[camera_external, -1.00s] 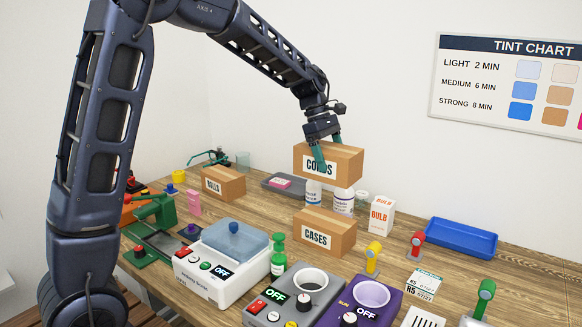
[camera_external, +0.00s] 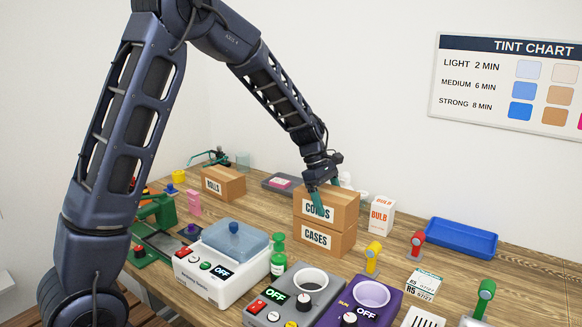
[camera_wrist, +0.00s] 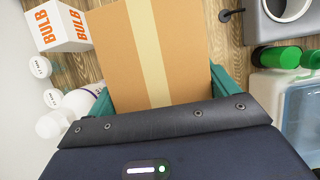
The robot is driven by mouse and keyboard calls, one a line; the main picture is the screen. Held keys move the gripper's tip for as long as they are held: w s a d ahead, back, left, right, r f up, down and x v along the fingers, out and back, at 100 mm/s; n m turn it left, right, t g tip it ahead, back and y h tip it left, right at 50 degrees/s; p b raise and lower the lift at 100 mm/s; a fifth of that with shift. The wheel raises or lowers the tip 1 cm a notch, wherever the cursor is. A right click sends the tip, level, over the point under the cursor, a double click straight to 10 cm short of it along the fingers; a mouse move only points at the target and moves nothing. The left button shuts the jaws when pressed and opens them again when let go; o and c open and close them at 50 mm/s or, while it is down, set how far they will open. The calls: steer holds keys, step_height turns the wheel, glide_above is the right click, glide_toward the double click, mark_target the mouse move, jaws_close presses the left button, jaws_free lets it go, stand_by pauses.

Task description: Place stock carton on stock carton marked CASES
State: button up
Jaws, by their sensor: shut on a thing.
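The stock carton marked CORDS (camera_external: 338,207) sits directly above the stock carton marked CASES (camera_external: 334,240) in the external view, with its underside at the lower carton's top and no clear gap between them. My gripper (camera_external: 329,196) is shut on the upper carton, one green finger across its labelled face and partly over the label. In the wrist view the carton's taped top (camera_wrist: 155,50) lies between my green fingers (camera_wrist: 160,88). The CASES carton stands on the table and is not distinguishable in the wrist view.
A white BULB box (camera_external: 381,215) stands just right of the cartons, with white bottles (camera_wrist: 80,100) behind them. The ROLLS carton (camera_external: 223,184) is at the back left. A blue tray (camera_external: 461,238) lies right.

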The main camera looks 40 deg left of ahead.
steer(key=shift+f, duration=0.2)
steer(key=o, duration=1.1)
